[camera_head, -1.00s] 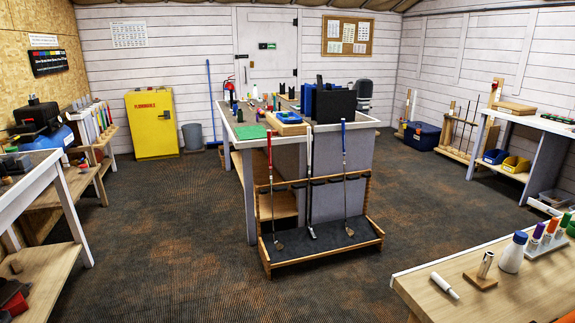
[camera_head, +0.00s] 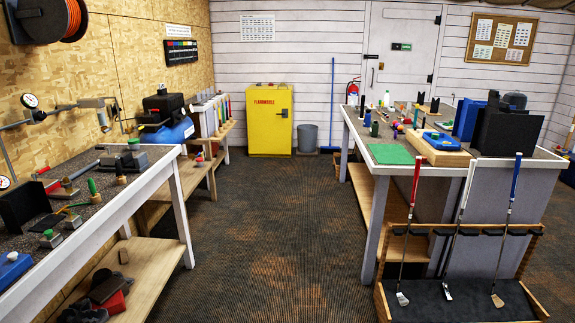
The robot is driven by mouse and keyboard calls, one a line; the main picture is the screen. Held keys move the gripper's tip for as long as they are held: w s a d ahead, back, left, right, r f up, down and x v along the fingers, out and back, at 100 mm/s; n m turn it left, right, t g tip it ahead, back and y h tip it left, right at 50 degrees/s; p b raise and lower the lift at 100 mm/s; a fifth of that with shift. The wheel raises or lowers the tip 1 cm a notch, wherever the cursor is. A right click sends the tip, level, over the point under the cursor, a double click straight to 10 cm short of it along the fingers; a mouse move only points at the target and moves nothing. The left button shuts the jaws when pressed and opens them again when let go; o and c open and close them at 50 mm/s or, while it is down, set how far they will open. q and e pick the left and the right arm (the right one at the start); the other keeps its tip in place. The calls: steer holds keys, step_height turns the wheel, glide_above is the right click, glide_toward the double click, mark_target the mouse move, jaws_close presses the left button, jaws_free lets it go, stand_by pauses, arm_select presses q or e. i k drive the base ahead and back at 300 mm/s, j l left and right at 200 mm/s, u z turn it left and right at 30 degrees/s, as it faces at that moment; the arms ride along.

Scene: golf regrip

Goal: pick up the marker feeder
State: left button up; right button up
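I cannot make out a marker feeder for certain in this view. Small items that are too small to tell apart stand on the centre workbench (camera_head: 467,166), around a green mat (camera_head: 391,154) and a blue item on a wooden block (camera_head: 441,141). Neither of my grippers is in view.
A bench (camera_head: 85,231) with tools runs along the left wall. A club rack (camera_head: 462,303) with three clubs stands before the centre workbench. A yellow cabinet (camera_head: 270,130) and a grey bin (camera_head: 307,138) stand at the back. The carpet aisle (camera_head: 280,235) between the benches is clear.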

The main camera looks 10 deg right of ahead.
mark_target(407, 120)
steer(key=i+z, duration=0.15)
steer(key=i, duration=0.9)
steer(key=i+j+z, duration=0.1)
steer(key=i, duration=0.9)
steer(key=i+u, duration=0.1)
steer(key=i, duration=2.25)
steer(key=i+z, duration=0.2)
steer(key=i, duration=1.5)
steer(key=i+z, duration=0.4)
steer(key=i+j+z, duration=0.15)
steer(key=i+z, duration=0.25)
